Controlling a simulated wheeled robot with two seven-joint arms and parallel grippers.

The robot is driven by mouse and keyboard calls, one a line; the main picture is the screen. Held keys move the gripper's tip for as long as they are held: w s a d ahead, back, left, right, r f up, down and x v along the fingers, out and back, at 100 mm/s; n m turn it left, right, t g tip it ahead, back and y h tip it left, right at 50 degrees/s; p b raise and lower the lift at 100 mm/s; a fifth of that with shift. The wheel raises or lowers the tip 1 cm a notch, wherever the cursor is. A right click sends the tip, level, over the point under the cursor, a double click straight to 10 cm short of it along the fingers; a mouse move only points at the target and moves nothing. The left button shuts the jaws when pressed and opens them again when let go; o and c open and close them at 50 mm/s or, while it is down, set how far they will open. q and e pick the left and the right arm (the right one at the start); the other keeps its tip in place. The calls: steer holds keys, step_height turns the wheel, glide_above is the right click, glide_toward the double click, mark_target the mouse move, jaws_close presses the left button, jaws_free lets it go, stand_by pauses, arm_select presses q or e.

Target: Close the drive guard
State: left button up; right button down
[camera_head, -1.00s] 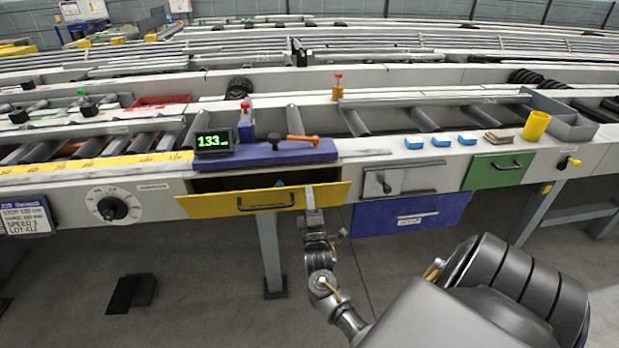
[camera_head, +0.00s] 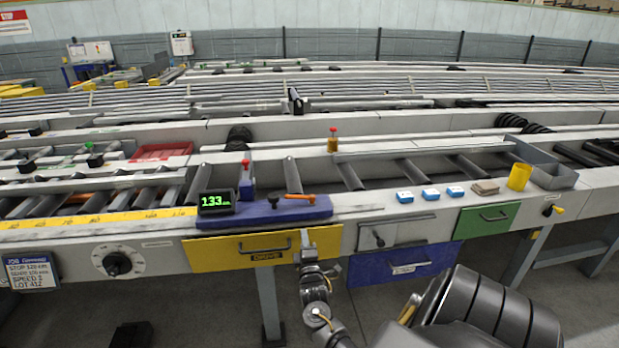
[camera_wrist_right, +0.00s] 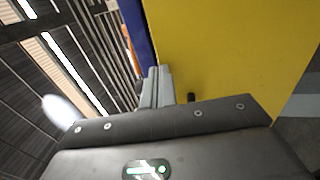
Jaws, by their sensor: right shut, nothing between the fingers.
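The drive guard is a yellow panel (camera_head: 220,252) with a dark bar handle and a "DRIVE" label, on the front of the table below the blue plate. It stands upright and looks flush with the table front, with no dark gap above it. My right gripper (camera_head: 304,242) is shut and empty, in front of the panel's right part, right of the handle. In the right wrist view, its fingertips (camera_wrist_right: 160,84) are together beside the yellow face (camera_wrist_right: 230,50); I cannot tell whether they touch it. My left gripper is not in view.
A blue plate (camera_head: 225,218) with a display and an orange-handled lever sits above the guard. To the right are a grey panel (camera_head: 400,232), a blue drawer (camera_head: 375,267) and a green drawer (camera_head: 487,219). A dial (camera_head: 117,264) is to the left. Floor below is mostly open.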

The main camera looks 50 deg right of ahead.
steer(key=shift+w+d+r, duration=0.55)
steer(key=shift+w+d, duration=0.15)
steer(key=shift+r, duration=0.2)
steer(key=shift+s+a+p, duration=0.25)
steer(key=shift+a+p, duration=0.1)
steer(key=shift+p, duration=0.25)
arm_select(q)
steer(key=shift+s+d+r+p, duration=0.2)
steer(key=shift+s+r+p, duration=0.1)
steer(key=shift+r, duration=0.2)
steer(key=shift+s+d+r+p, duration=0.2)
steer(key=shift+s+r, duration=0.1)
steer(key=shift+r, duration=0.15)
arm_select(e)
steer(key=r+v, duration=0.2)
steer(key=v, duration=1.1)
steer(key=shift+s+a, duration=0.2)
steer(key=shift+s, duration=0.2)
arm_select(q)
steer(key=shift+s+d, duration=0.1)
arm_select(e)
steer(key=shift+r, duration=0.1)
